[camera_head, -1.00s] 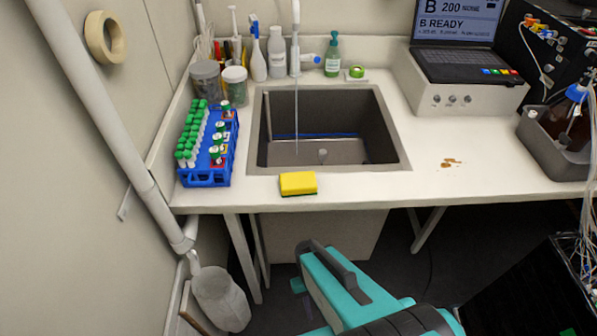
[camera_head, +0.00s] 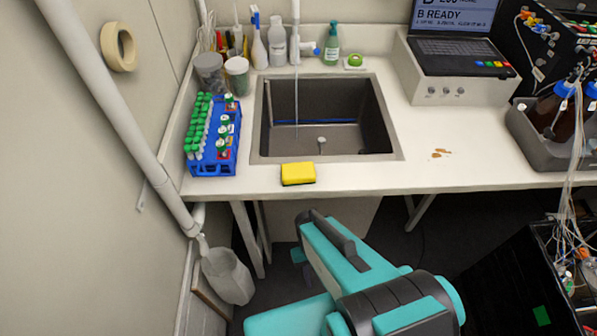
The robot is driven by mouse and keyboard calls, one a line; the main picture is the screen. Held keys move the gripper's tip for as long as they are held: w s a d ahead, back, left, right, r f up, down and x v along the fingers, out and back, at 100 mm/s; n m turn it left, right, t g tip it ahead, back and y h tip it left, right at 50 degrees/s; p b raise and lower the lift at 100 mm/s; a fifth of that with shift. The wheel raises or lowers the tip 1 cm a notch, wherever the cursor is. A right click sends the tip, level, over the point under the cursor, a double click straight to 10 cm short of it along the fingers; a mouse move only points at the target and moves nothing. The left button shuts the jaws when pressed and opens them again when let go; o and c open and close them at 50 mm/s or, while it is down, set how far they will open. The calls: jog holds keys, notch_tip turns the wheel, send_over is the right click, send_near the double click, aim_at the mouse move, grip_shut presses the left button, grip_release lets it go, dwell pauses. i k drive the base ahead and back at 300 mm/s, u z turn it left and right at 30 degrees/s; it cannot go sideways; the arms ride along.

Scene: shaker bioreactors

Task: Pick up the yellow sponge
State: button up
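The yellow sponge (camera_head: 298,173) lies flat on the front edge of the white counter, just in front of the sink. A thin dark layer shows along its underside. My gripper (camera_head: 304,222) is the dark part at the end of my teal arm. It is below and in front of the counter edge, apart from the sponge. Its fingers are seen from behind and I cannot tell whether they are open or shut. Nothing is visibly held.
The sink (camera_head: 330,115) has running water. A blue rack of green-capped tubes (camera_head: 212,140) stands left of the sponge. Brown stains (camera_head: 440,153) mark the counter at right, which is otherwise clear there. A white jug (camera_head: 228,276) hangs below left.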

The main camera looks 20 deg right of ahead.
aim_at(297, 174)
jog(key=u, duration=0.2)
jog(key=k, duration=0.5)
jog(key=u, duration=2.35)
